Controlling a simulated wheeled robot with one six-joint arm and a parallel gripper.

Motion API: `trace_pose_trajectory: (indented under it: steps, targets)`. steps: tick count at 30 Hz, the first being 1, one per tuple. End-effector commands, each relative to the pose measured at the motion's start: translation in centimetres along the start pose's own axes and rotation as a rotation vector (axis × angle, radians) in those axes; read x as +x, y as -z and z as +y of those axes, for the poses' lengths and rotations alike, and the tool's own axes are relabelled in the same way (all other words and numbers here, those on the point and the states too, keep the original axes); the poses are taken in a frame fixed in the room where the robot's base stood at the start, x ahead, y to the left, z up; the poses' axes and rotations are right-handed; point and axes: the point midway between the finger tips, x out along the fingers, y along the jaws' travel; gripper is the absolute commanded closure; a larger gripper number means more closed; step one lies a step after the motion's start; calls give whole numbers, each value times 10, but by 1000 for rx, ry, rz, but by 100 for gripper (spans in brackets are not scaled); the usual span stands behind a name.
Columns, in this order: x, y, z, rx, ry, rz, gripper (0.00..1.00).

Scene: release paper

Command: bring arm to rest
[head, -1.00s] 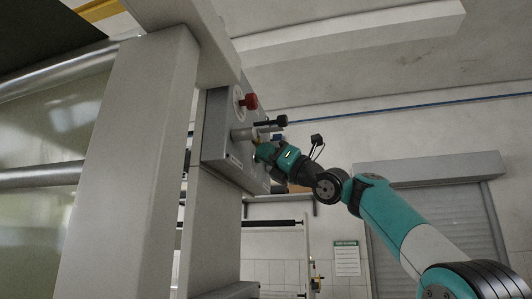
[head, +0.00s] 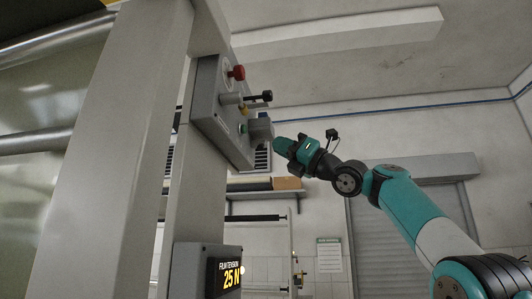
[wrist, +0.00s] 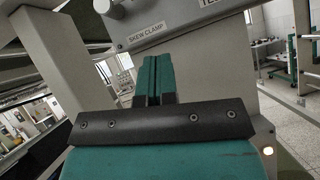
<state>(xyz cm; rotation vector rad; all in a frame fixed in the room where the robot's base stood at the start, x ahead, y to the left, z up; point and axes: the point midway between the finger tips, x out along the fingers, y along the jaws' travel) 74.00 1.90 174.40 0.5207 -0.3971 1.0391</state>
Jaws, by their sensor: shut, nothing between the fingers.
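My gripper (head: 279,145) is in the head view, at the end of my teal and black arm, just right of a grey control box (head: 219,110). Its fingers point left toward the box's lower part. In the wrist view the two teal fingers (wrist: 154,78) lie side by side, shut with nothing between them. Behind them is the grey panel with a "SKEW CLAMP" label (wrist: 148,35). I cannot tell the exact gap between fingertips and box, but they look apart from it.
The box carries a red knob (head: 237,72) and a black-ended lever (head: 262,96). A grey column (head: 115,150) and film rollers stand at left. A display reading 25 N (head: 231,281) is low beside the column. A shuttered door (head: 385,235) is behind my arm. Floor is open at right (wrist: 298,125).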

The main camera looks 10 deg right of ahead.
Motion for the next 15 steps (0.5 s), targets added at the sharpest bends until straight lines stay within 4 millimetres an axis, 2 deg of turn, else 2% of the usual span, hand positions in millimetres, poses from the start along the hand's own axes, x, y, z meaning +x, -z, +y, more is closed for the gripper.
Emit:
trace_pose_trajectory:
  steps: [1, 4, 15]
  targets:
    - [-8, 3, -2, -1, 1, 0, 100]
    - [-14, 1, -2, -1, -1, 0, 100]
    - [-16, -1, -2, 0, -1, 0, 100]
